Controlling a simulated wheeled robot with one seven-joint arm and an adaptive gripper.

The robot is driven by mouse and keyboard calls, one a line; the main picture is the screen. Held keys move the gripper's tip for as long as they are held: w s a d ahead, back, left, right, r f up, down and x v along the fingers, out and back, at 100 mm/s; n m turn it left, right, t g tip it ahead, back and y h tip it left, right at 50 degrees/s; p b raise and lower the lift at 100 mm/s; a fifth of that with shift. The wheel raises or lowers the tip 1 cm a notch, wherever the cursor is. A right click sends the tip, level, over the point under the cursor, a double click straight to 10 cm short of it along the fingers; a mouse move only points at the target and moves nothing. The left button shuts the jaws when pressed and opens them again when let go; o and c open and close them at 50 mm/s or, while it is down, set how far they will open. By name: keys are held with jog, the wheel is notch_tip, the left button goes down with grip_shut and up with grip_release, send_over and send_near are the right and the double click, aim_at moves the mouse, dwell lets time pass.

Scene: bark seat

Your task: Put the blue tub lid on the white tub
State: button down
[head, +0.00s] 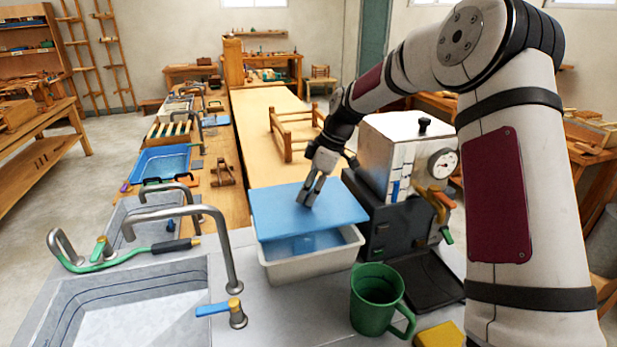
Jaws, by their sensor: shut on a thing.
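The blue tub lid (280,214) is a flat rectangular panel over the white tub (312,264). The lid covers the rear of the tub's opening. At the front, the near wall and some blue inside the tub show below the lid's edge, so the lid looks raised or set back; I cannot tell whether it touches the far rim. My gripper (310,196) points down at the middle of the lid and is shut on it. The exact contact at the fingertips is too small to see.
A green mug (377,298) stands in front of the tub at right. A steamer-like machine with a gauge (400,160) stands close to the tub's right. A tall curved tap (215,240) and a sink (130,305) lie to the left. A yellow block (440,335) is at the front edge.

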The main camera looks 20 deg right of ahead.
jog(key=shift+f+b, duration=0.45)
jog(key=shift+f, duration=2.65)
jog(key=shift+f, duration=0.6)
jog(key=c, duration=0.9)
grip_release()
jog(key=shift+c, duration=0.2)
jog(key=shift+r, duration=0.1)
jog(key=shift+r+p, duration=0.55)
jog(key=shift+r, duration=2.9)
